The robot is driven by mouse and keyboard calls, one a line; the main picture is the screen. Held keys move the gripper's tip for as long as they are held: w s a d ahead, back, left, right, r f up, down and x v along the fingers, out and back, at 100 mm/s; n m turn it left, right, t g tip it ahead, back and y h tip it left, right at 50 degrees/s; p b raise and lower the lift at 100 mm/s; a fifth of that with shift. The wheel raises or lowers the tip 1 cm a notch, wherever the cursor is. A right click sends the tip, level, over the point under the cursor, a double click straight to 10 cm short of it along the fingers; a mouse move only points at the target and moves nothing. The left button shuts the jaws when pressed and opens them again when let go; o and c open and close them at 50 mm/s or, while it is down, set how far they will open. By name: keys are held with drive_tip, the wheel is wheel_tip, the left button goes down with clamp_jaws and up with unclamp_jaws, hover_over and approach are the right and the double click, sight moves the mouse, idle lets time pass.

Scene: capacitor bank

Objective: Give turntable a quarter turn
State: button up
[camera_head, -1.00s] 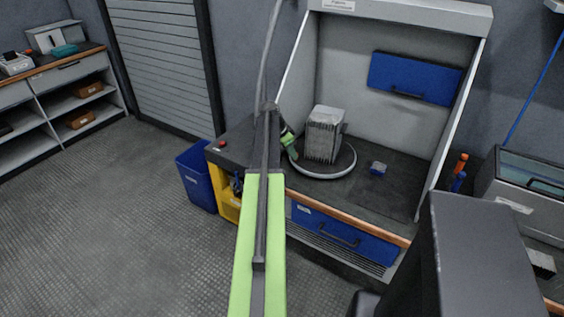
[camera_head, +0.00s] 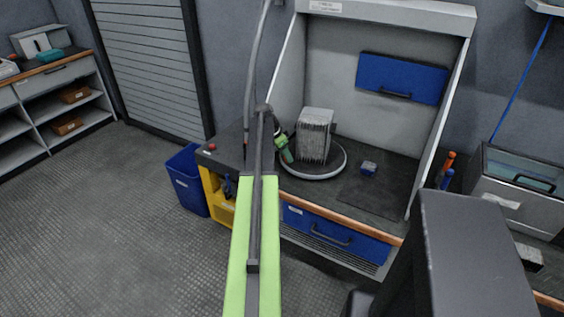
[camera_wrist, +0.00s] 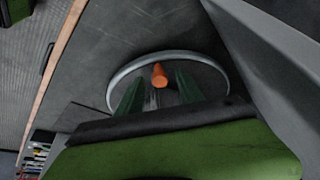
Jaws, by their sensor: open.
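The turntable (camera_head: 340,168) is a dark round disc with a pale rim, lying on the bench inside the grey hooded booth. A grey finned block (camera_head: 314,138) stands upright on it. My gripper (camera_head: 288,157) is beside the block, at the turntable's left edge. In the wrist view the turntable's pale rim (camera_wrist: 116,82) curves around the fingers. An upright orange peg (camera_wrist: 159,75) shows between the two open green fingers (camera_wrist: 160,88). I cannot tell whether they touch it. The peg is hidden in the head view, and I cannot make out the block in the wrist view.
The booth's side wall (camera_head: 287,85) rises behind my arm. A red button (camera_head: 212,146) is at the bench's left end. Orange and blue bottles (camera_head: 447,165) stand outside the booth's right wall.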

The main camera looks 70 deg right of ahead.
drive_tip(key=p+v, duration=1.6)
drive_tip(key=v, duration=0.1)
drive_tip(key=shift+r, duration=0.15)
